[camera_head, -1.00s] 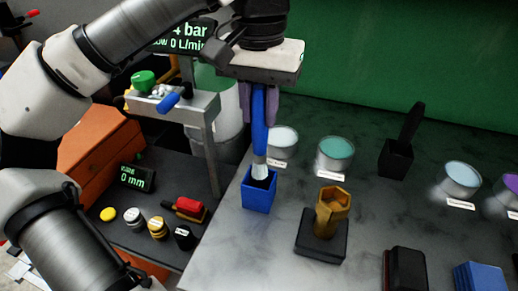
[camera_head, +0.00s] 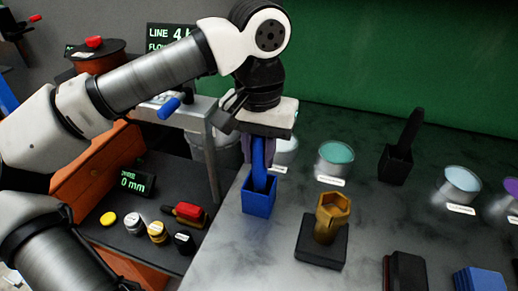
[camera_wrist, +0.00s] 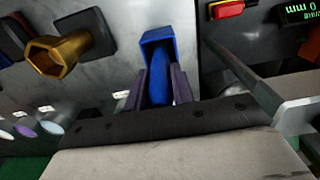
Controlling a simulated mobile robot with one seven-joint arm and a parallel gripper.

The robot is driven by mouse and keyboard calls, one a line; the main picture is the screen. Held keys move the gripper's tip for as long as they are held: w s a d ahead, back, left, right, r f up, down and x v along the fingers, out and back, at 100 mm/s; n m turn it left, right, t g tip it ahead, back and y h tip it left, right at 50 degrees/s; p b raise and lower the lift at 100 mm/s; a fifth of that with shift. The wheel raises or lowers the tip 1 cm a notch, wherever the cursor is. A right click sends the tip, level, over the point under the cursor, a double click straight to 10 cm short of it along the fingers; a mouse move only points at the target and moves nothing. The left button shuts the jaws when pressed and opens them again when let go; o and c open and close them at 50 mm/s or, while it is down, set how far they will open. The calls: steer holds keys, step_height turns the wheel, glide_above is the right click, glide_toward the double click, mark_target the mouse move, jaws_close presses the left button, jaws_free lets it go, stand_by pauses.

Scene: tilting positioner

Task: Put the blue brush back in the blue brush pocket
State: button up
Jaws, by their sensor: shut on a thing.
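The blue brush (camera_head: 259,165) is upright, with its lower end down inside the blue brush pocket (camera_head: 259,203); its bristles are hidden by the pocket walls. The pocket is an open-topped blue box on the grey table near its left edge. My gripper (camera_head: 260,158) is shut on the brush handle, just above the pocket. In the wrist view the purple-grey fingers of my gripper (camera_wrist: 159,88) lie on both sides of the blue brush (camera_wrist: 157,85), which reaches into the blue pocket (camera_wrist: 158,36).
A brass hex piece (camera_head: 330,220) on a black block stands to the right. A black brush in a black holder (camera_head: 396,164) is farther back. Cups (camera_head: 336,157) line the back. A lower dark shelf with a red-handled tool (camera_head: 188,213) lies left of the table edge.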

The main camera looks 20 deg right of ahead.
steer(key=o, duration=1)
step_height(320, 180, up, 12)
steer(key=shift+r+p, duration=0.2)
steer(key=shift+p, duration=0.1)
steer(key=shift+d, duration=0.1)
